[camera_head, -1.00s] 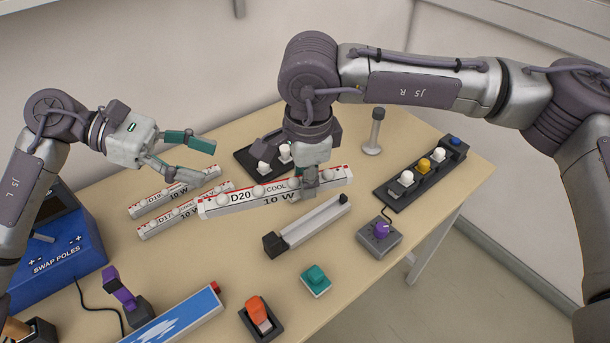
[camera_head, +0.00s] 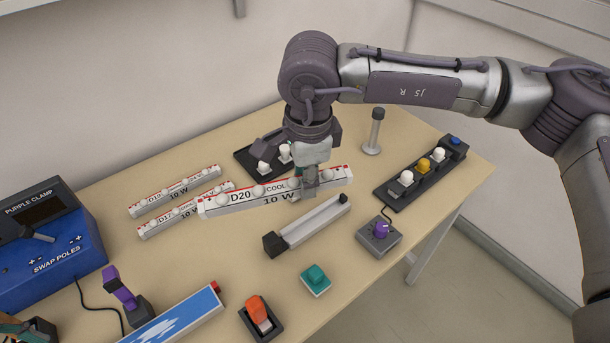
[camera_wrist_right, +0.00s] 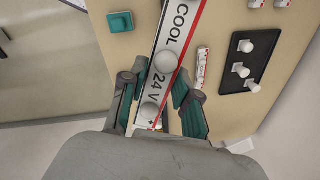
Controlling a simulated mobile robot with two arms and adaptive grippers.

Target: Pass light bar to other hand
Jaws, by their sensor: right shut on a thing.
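A long white light bar (camera_head: 268,193), marked D20, COOL and 10 W, has round bulbs and red trim. My right gripper (camera_head: 309,186) is shut on it near its right end and holds it above the table. In the right wrist view the bar (camera_wrist_right: 180,33) runs between the fingers (camera_wrist_right: 160,84), and its label reads COOL and 24 V. Only a teal sliver that looks like my left gripper (camera_head: 10,325) shows at the lower left corner; its jaws cannot be made out.
Two similar bars (camera_head: 174,190) lie flat behind the held bar. An empty channel-like holder (camera_head: 315,222) lies in front. A blue box (camera_head: 70,262) stands left, a black strip with coloured knobs (camera_head: 385,193) right. Bare table (camera_head: 190,262) shows at centre left.

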